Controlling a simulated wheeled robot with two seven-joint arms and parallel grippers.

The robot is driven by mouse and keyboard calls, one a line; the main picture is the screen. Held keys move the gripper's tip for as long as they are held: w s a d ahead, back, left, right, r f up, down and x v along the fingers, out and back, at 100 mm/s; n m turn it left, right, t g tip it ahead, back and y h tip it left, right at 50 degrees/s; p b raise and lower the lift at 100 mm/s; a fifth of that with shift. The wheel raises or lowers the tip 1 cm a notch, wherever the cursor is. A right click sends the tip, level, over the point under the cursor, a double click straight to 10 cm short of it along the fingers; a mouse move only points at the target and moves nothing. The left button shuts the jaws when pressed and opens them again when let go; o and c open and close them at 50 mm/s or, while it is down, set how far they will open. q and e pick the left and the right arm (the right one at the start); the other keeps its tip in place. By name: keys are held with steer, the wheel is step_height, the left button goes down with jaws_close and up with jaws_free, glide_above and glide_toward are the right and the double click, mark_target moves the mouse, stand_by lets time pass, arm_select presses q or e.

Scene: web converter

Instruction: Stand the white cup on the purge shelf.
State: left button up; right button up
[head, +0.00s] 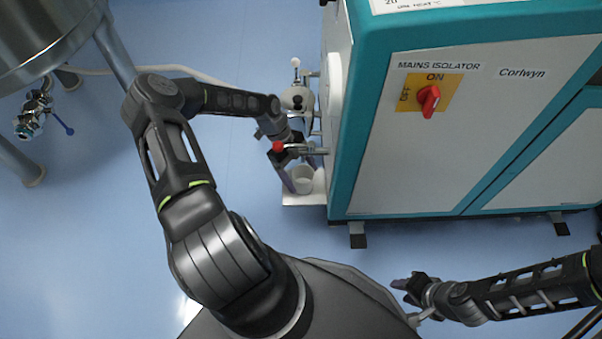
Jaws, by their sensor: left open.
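The white cup (302,186) stands upright, as far as I can tell, on the purge shelf (292,200), a small pale shelf low on the left side of the teal and white machine. My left gripper (298,176) is open at the cup, with a finger close along the cup's left side. Whether the fingers touch the cup is too small to tell. Part of the cup and shelf is hidden by my gripper. My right gripper (400,285) is well away at the lower right, over the floor; its finger opening does not show clearly.
A valve with a red knob (278,147) and metal fittings (297,98) sits just above the shelf, close to my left wrist. The machine cabinet (470,140) fills the right. A steel vessel (45,40) stands at the upper left. The blue floor (90,240) is clear at the left.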

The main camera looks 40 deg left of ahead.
arm_select(q)
steer(key=p+v, duration=0.3)
steer(key=v, duration=0.9)
steer(key=shift+s+f, duration=0.1)
